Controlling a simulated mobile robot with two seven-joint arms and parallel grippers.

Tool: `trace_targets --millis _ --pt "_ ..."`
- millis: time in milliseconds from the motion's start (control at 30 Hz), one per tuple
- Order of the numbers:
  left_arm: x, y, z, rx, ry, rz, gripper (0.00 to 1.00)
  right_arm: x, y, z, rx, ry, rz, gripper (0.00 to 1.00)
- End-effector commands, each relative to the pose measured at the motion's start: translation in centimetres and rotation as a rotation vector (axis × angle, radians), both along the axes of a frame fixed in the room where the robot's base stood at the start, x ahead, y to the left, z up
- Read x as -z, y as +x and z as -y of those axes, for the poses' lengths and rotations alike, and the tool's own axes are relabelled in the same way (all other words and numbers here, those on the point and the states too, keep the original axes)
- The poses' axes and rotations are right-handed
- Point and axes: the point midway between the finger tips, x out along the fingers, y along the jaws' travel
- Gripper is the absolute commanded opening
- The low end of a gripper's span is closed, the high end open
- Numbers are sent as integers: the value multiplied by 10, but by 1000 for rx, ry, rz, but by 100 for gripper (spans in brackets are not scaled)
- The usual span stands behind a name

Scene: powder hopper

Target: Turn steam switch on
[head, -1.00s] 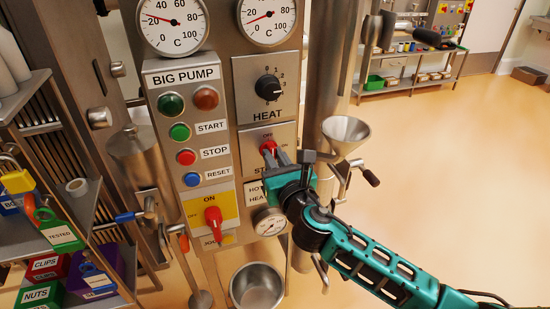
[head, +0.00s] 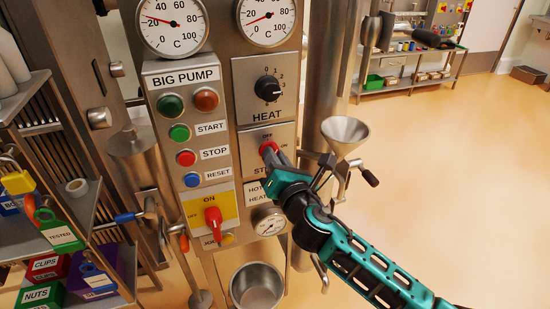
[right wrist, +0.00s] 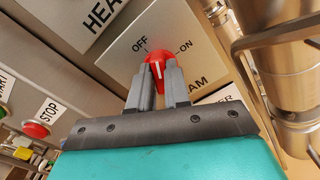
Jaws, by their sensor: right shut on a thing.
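The steam switch is a red rotary knob (head: 268,148) on a steel plate below the HEAT dial. It also shows in the right wrist view (right wrist: 157,62), where its white line points near straight up, between the OFF and ON marks and nearer OFF. My right gripper (head: 275,158) reaches it from below right. In the right wrist view my right gripper's two grey fingers (right wrist: 160,80) are shut on the knob, one on each side. The lower part of the plate's label is hidden by the gripper. My left gripper is not in view.
A steel funnel (head: 345,133) with a black-ended handle (head: 370,178) stands just right of my right gripper. The BIG PUMP panel (head: 190,130) with its buttons and a red-and-yellow switch (head: 212,216) is to the left. A gauge (head: 268,221) sits below. Open floor lies right.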

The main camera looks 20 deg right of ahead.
Motion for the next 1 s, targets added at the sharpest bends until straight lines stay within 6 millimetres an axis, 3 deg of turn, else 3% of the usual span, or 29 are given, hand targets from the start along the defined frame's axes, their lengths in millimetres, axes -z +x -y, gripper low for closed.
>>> trace_targets --millis 1000 --pt "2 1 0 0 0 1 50 4 0 2 2 901 -32 0"
